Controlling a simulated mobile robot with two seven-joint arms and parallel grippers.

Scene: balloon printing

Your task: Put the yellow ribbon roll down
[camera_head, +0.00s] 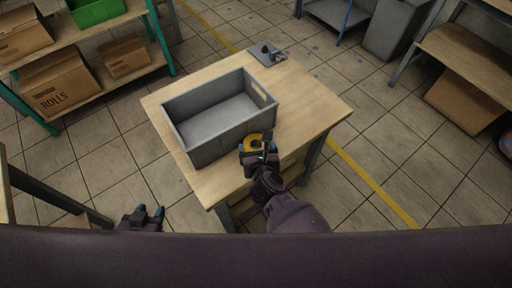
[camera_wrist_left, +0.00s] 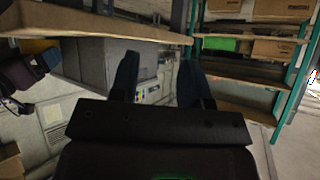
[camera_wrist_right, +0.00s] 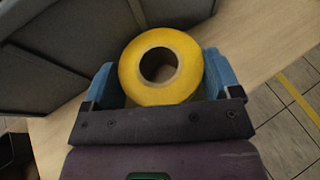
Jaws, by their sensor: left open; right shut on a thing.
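The yellow ribbon roll (camera_head: 252,142) is between the fingers of my right gripper (camera_head: 257,149), over the front part of the wooden table (camera_head: 310,112), just outside the crate's near right corner. In the right wrist view the roll (camera_wrist_right: 140,68) faces the camera with its round hole showing, and the blue fingertips of the right gripper (camera_wrist_right: 160,82) clasp its two sides. I cannot tell whether the roll touches the tabletop. My left gripper (camera_head: 150,212) is open and empty, low at the left, away from the table. It also shows open in the left wrist view (camera_wrist_left: 162,85).
A grey open crate (camera_head: 185,145), empty, fills the table's left half. A small grey device (camera_head: 267,54) stands at the table's far edge. The tabletop right of the crate is bare. Shelves with cardboard boxes (camera_head: 60,82) stand at the left, and another shelf (camera_head: 470,55) at the right.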

